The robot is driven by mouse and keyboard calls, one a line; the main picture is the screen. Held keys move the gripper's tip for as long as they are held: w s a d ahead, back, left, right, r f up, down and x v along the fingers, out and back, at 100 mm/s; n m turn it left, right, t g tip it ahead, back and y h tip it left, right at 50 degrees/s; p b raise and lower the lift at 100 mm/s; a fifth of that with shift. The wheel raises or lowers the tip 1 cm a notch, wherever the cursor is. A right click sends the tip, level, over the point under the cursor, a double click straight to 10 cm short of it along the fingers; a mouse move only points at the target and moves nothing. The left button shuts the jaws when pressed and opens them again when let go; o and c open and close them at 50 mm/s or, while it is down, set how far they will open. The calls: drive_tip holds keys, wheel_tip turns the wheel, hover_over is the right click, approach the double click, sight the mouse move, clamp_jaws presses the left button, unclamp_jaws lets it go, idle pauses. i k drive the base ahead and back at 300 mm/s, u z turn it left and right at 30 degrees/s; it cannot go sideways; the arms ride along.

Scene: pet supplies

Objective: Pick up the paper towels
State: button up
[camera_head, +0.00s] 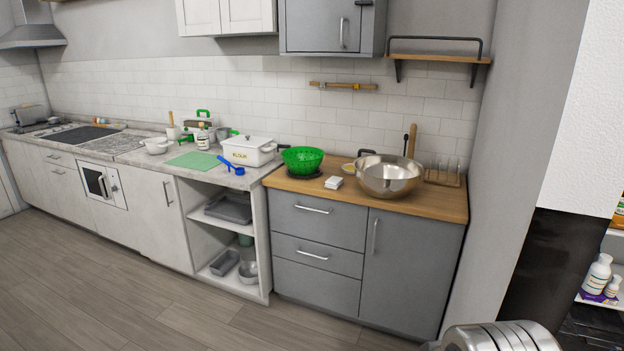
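I cannot make out any paper towels in this view. A small white block (333,182) lies on the wooden counter between the green colander and the steel bowl; it is too small to tell what it is. My gripper is not in view. A rounded, ribbed silver shape (502,338) shows at the bottom edge, right of centre; I cannot tell what it is.
The wooden counter (285,182) holds a green colander (302,160) and a steel bowl (391,176). The stone counter (130,155) holds a white pot (248,150) and a green board (193,160). Bottles (597,274) stand on a shelf at right. The floor (120,295) is clear.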

sight(334, 182)
drive_tip(key=u, duration=0.2)
drive_tip(key=i, duration=1.5)
drive_tip(key=u, duration=0.4)
drive_tip(key=i, duration=1.9)
drive_tip(key=u, duration=0.2)
